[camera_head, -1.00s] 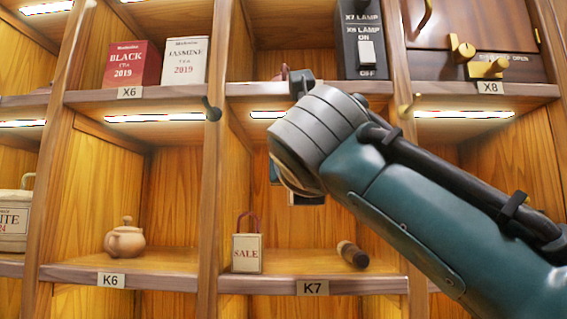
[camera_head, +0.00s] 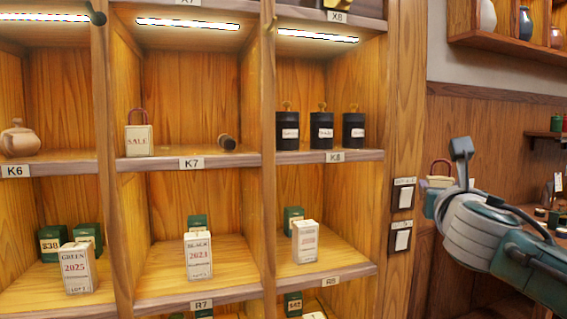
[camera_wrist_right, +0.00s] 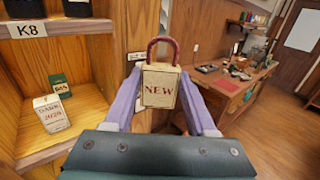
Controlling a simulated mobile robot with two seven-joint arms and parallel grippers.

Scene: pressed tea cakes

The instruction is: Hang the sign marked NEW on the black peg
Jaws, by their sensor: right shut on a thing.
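The sign marked NEW (camera_wrist_right: 159,85) is a cream tag with a dark red loop handle. In the wrist view it is upright between the pale fingers of my right gripper (camera_wrist_right: 160,104), which is shut on it. In the head view the sign (camera_head: 439,181) is partly hidden by my right gripper (camera_head: 438,190), which is right of the shelves. The black peg (camera_head: 96,14) sticks out at the top left of the head view, on the post between the K6 and K7 bays. It is bare and far from the sign. My left gripper is out of view.
A SALE sign (camera_head: 139,139) stands on the K7 shelf by a dark cylinder (camera_head: 227,142). Black canisters (camera_head: 321,130) stand on the K8 shelf. Switches (camera_head: 403,195) are on the right post. A brass peg (camera_head: 271,22) is between K7 and K8.

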